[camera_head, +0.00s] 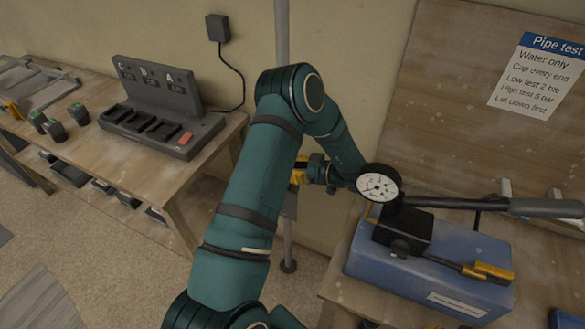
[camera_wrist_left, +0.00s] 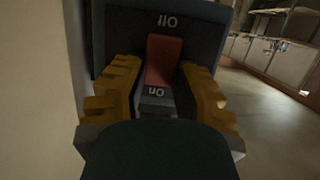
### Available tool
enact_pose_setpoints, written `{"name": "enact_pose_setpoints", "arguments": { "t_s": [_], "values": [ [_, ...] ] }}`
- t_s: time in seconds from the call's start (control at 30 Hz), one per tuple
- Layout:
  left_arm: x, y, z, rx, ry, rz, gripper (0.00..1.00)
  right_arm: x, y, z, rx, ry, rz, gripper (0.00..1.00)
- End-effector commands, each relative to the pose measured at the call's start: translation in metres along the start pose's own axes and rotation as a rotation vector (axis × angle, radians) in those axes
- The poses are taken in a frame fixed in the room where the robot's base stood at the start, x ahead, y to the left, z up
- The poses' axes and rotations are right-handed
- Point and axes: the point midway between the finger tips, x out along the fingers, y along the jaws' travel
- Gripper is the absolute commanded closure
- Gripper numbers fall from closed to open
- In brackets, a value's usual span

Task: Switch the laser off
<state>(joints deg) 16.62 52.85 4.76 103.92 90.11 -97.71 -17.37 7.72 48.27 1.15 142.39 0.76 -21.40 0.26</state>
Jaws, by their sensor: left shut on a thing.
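In the left wrist view a dark housing (camera_wrist_left: 112,45), which I take to be the laser, fills the upper middle. A red switch (camera_wrist_left: 163,60) is on its face, between the word Off above and the word On below. My left gripper (camera_wrist_left: 160,82) has its yellow fingers either side of the switch, shut on it. In the head view the left gripper (camera_head: 298,173) is beside a grey pole, partly hidden by my arm. The laser is not clearly visible there. My right gripper is not in view.
The upright pole (camera_head: 287,235) stands between two benches. The left bench (camera_head: 165,178) holds a charger (camera_head: 160,125) and small green-and-black batteries. The right bench (camera_head: 345,285) holds a blue box (camera_head: 465,250) with a pump and a round gauge (camera_head: 379,184), close to my left forearm.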

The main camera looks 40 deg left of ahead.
Motion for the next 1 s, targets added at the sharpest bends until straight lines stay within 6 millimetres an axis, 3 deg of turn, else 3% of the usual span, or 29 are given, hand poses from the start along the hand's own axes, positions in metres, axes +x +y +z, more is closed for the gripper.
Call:
{"name": "enact_pose_setpoints", "arguments": {
  "t_s": [0.2,0.5,0.53,0.6,1.0],
  "values": [
    [0.0004,-0.0004,0.0036,0.002,0.125,-0.002,1.00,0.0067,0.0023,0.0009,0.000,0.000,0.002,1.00],
    [0.0008,-0.0005,0.0023,0.000,0.136,-0.004,1.00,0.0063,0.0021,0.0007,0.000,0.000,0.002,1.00],
    [0.0008,-0.0005,0.0023,0.000,0.136,-0.004,0.65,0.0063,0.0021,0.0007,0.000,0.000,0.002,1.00],
    [0.0008,-0.0005,0.0022,0.000,0.136,-0.004,0.41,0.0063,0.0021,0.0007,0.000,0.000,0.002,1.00],
    [-0.0019,0.0003,-0.0027,-0.002,0.134,-0.001,0.38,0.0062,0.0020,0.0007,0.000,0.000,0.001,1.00]
  ]
}}
